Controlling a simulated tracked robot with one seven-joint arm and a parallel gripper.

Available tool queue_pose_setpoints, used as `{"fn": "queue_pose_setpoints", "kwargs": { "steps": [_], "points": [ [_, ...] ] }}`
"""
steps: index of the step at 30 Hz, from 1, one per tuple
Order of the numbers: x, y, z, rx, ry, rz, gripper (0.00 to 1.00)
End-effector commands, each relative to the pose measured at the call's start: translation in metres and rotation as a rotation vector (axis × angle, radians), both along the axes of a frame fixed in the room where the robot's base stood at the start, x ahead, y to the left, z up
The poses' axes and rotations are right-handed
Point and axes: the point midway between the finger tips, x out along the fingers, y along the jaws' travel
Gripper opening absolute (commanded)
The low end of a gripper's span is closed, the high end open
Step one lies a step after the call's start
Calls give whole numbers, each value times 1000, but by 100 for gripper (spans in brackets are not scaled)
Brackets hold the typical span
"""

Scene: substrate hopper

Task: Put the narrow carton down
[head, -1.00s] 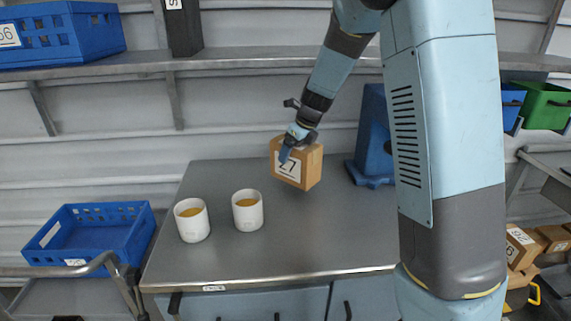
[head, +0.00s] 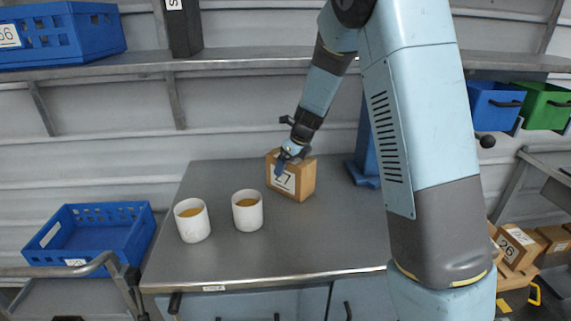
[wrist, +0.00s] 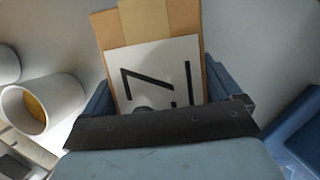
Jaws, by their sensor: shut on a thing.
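The narrow carton (head: 303,178) is a brown box with a white label that reads 27 in part. It is at the back middle of the grey worktop (head: 285,240), upright, low at the surface; I cannot tell for sure whether its base touches. My gripper (head: 287,167) is shut on the carton from above, a finger across its labelled face. In the wrist view the carton (wrist: 108,32) fills the space between the fingers, its label facing the camera. Its lower part is hidden there by my gripper.
Two white cups (head: 192,220) (head: 247,210) with orange-brown contents stand left of the carton. A blue upright object (head: 365,150) stands to the right, partly behind my arm. A blue crate (head: 92,235) is at the left. The front of the worktop is clear.

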Motion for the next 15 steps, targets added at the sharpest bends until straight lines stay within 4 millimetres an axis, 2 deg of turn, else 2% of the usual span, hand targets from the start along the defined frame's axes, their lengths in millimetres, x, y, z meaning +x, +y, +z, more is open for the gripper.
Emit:
{"fn": "queue_pose_setpoints", "kwargs": {
  "steps": [1, 3, 11, 15],
  "points": [
    [0, 0, -1, 0, 0, 0, 94],
    [0, 0, -1, 0, 0, 0, 100],
    [0, 0, 1, 0, 0, -1, 100],
    [-3, -3, 13, 1, -2, -1, 100]
  ]
}}
